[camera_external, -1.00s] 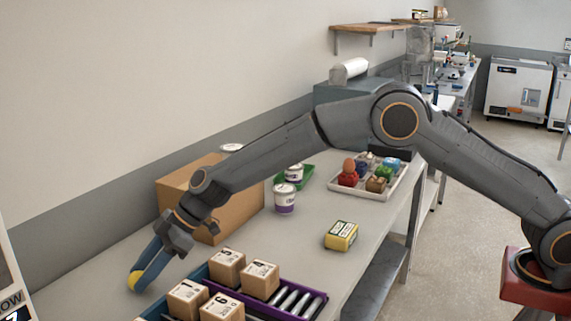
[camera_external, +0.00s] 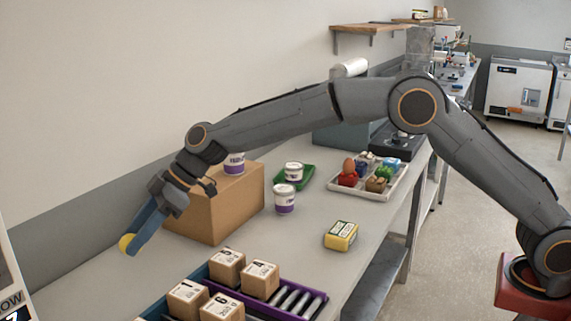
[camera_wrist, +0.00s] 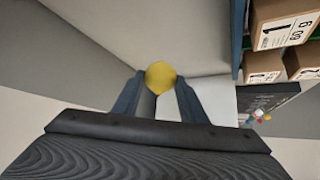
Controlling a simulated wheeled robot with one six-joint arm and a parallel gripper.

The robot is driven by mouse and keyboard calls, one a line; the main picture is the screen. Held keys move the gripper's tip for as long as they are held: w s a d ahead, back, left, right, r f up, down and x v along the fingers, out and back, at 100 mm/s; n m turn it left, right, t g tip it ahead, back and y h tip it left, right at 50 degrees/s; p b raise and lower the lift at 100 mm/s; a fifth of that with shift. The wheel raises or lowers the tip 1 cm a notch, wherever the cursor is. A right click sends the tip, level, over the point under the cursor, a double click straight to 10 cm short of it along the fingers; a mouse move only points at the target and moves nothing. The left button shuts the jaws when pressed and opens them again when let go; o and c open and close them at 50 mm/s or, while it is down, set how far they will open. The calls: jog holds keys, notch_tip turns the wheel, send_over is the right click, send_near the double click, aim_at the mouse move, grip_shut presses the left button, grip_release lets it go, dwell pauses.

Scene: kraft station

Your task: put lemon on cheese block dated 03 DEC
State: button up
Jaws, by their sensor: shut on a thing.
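My gripper (camera_external: 133,243) is shut on a yellow lemon (camera_external: 126,244) and holds it above the left part of the bench. In the wrist view the lemon (camera_wrist: 160,76) sits between the two fingertips of my gripper (camera_wrist: 159,80). A yellow block with a pale label on top (camera_external: 341,236) lies on the bench, right of the middle, well apart from my gripper. Its label is too small to read, so I cannot tell its date. No other block of this kind shows.
A cardboard box (camera_external: 225,205) with a tub (camera_external: 234,163) on top stands behind my forearm. Another tub (camera_external: 284,198), a green tray (camera_external: 306,181) and a white tray of small items (camera_external: 341,192) stand farther right. Numbered boxes (camera_external: 188,300) sit in front, by a purple-edged roller rack (camera_external: 318,312).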

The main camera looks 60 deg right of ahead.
jog(key=r, duration=1)
jog(key=shift+d, duration=0.35)
jog(key=s+d+p, duration=0.1)
jog(key=s+d, duration=0.1)
jog(key=d, duration=0.9)
jog(key=m+t+h+p, duration=0.1)
jog(key=m+p, duration=0.1)
jog(key=p, duration=0.3)
send_over(347, 228)
notch_tip(347, 228, down, 4)
jog(key=f, duration=0.1)
notch_tip(347, 228, down, 10)
jog(key=shift+a+f+p, duration=0.1)
jog(key=shift+p, duration=1)
jog(key=shift+f, duration=0.1)
jog(key=shift+f+b, duration=0.15)
jog(key=shift+b, duration=0.15)
